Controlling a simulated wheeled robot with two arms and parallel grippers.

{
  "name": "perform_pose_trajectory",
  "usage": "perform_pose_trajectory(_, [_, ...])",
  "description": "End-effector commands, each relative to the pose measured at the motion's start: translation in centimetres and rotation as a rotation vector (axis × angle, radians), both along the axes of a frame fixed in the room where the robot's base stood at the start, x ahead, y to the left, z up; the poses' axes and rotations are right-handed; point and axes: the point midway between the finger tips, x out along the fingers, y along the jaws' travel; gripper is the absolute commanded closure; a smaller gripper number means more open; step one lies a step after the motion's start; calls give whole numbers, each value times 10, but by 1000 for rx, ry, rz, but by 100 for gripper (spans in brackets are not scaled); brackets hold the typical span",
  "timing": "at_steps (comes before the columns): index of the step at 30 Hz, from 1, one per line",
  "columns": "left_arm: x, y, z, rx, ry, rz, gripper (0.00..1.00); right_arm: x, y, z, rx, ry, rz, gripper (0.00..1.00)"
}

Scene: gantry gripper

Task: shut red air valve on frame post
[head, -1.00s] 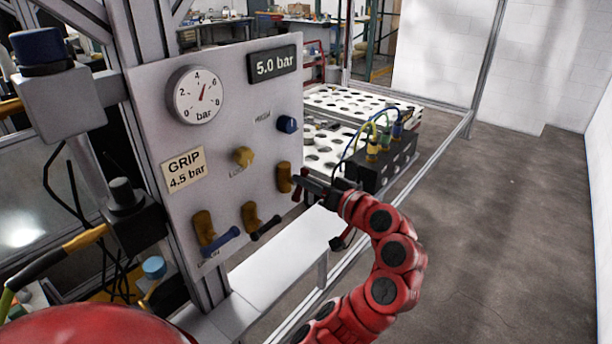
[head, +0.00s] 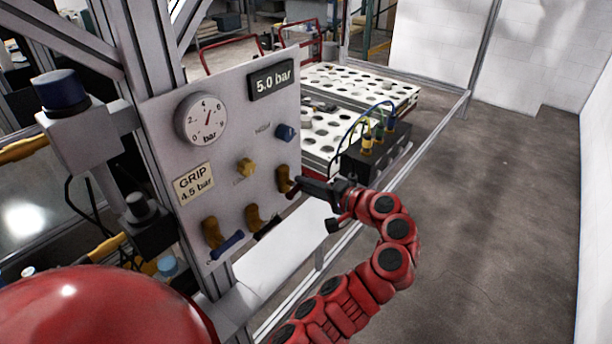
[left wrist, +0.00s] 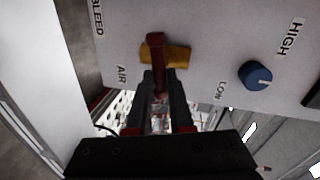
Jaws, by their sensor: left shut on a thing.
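The air valve has a brass body (head: 283,180) and a red lever, low on the right edge of the pale panel (head: 232,130). My left gripper (head: 304,187) is at this lever, at the panel's right edge. In the left wrist view, the gripper (left wrist: 160,95) is shut on the red lever (left wrist: 158,66), which lies crosswise to the brass body (left wrist: 178,56). The label AIR (left wrist: 121,74) is beside it. The fingers hide the lever's end. My right gripper is not in view.
Two more brass valves, with a blue lever (head: 228,243) and a black lever (head: 266,228), sit to the left. A yellow knob (head: 245,168), blue knob (head: 285,132) and gauge (head: 201,119) are above. A black block with hoses (head: 376,150) stands behind my gripper.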

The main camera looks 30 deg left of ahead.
Motion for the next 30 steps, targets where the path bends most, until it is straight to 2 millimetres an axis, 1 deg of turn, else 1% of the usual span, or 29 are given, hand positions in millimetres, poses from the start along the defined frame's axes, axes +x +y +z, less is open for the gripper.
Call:
perform_pose_trajectory(1, [1, -1, 3, 2, 30, -1, 100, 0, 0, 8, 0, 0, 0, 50])
perform_pose_trajectory(9, [1, -1, -1, 9, 138, -1, 100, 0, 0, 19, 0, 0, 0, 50])
perform_pose_trajectory(16, [1, -1, -3, 13, 171, -2, 100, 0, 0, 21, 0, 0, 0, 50])
perform_pose_trajectory(27, [1, 0, -3, 12, 173, -2, 100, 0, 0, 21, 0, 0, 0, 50])
perform_pose_trajectory(28, [1, 0, -3, 12, 173, -2, 75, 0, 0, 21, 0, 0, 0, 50])
perform_pose_trajectory(30, [1, 0, -3, 12, 173, -2, 62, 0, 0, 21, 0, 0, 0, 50])
